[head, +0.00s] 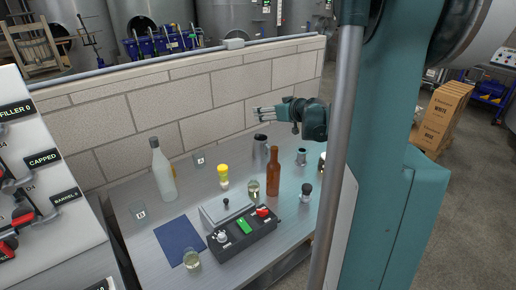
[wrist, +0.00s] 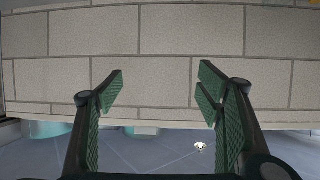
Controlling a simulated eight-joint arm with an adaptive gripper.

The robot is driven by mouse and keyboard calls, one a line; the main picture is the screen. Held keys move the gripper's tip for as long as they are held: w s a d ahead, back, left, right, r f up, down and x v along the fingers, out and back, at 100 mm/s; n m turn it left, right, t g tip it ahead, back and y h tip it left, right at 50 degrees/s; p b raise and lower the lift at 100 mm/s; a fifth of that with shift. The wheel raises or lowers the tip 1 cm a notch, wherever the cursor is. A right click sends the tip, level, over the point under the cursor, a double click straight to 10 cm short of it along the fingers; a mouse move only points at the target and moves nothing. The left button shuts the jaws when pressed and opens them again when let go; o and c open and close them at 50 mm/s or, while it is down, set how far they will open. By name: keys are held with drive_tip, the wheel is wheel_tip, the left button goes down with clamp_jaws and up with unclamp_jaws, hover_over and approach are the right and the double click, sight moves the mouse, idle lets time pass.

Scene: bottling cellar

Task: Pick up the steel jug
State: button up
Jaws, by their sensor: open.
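A steel jug (head: 260,148), a grey upright vessel with a dark top, stands near the back of the table by the block wall in the head view. A smaller steel vessel (head: 301,157) stands to its right. My gripper (head: 257,112) is above the table, above the jug in the picture, with its fingers pointing left. In the wrist view my gripper (wrist: 160,92) is open, with nothing between its fingers and the block wall ahead. I cannot make out the jug in the wrist view.
A brown bottle (head: 273,172), a wine glass (head: 253,188) and a yellow-capped container (head: 223,176) stand in front of the jug. A clear bottle (head: 163,172) is at left, and a control box (head: 243,233) is in front. The block wall (head: 150,110) runs behind the table.

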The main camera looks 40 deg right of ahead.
sight(269, 147)
drive_tip(key=f, duration=1.3)
drive_tip(key=d+f, duration=0.1)
drive_tip(key=f, duration=0.5)
drive_tip(key=shift+f, duration=0.3)
drive_tip(key=shift+x, duration=1.3)
drive_tip(key=shift+b+x, duration=0.95)
drive_tip(key=shift+x, duration=1.65)
drive_tip(key=shift+c, duration=0.3)
drive_tip(key=c, duration=1.1)
drive_tip(key=shift+c, duration=0.2)
